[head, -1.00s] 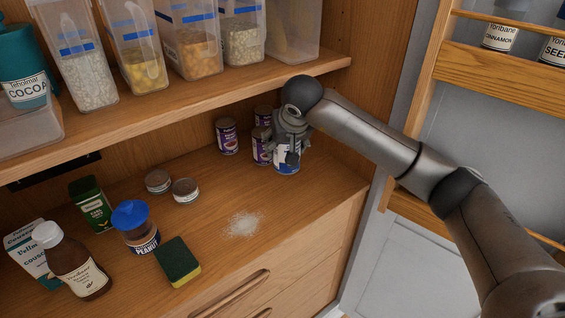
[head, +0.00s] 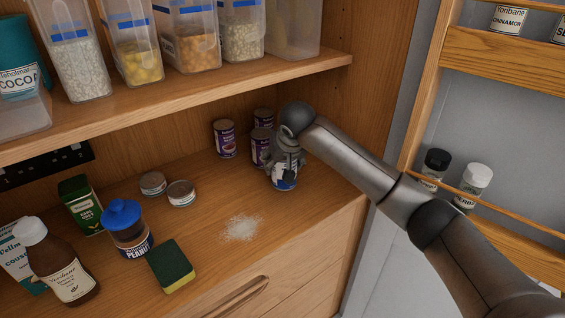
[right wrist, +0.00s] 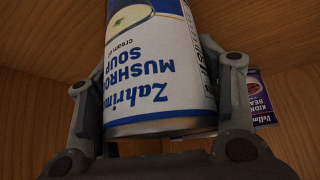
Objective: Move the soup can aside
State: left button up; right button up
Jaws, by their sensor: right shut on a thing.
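The soup can, with a blue and white mushroom soup label, shows in the head view (head: 285,180) at the right end of the counter. It fills the middle of the right wrist view (right wrist: 158,70). My right gripper (head: 284,168) is shut on it, with a finger on each side of the can in the right wrist view (right wrist: 160,90). The gripper hides the can's upper part in the head view. Whether its base touches the counter is hard to tell. My left gripper is not in view.
Purple kidney bean cans (head: 225,139) stand just behind and left of the soup can. White spilled grains (head: 241,228) and a sponge (head: 171,266) lie left of it. Two flat tins (head: 181,193) and a peanut jar (head: 128,230) stand farther left. A shelf (head: 200,95) hangs above.

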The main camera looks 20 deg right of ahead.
jog(key=o, duration=1.4)
jog(key=shift+c, duration=0.2)
jog(key=shift+r, duration=0.2)
jog(key=p+v, duration=0.6)
jog(key=v, duration=0.6)
jog(key=shift+p, duration=0.3)
jog(key=shift+f, duration=0.15)
